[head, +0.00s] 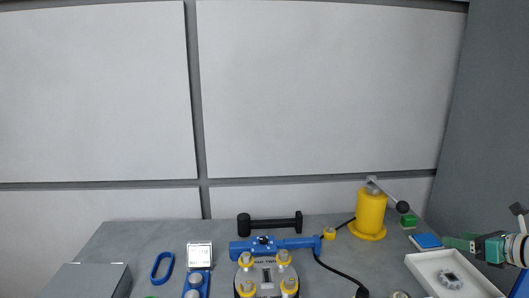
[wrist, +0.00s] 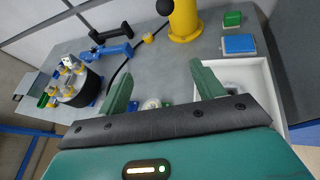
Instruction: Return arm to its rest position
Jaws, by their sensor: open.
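My gripper (wrist: 161,82) is open, its two green fingers spread apart with nothing between them in the wrist view. In the head view my gripper (head: 458,243) shows at the right edge, above the white tray (head: 424,265). A small grey toothed part (head: 450,279) lies in the tray. In the wrist view the tray (wrist: 268,88) is partly hidden behind the right finger and the gripper body.
A yellow cylinder with a lever (head: 370,212) stands at the back right, near a green block (head: 408,221) and a blue block (head: 427,241). A blue-armed round fixture (head: 266,275), a black dumbbell-shaped bar (head: 270,224), a blue ring (head: 162,268) and a grey box (head: 88,281) occupy the bench.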

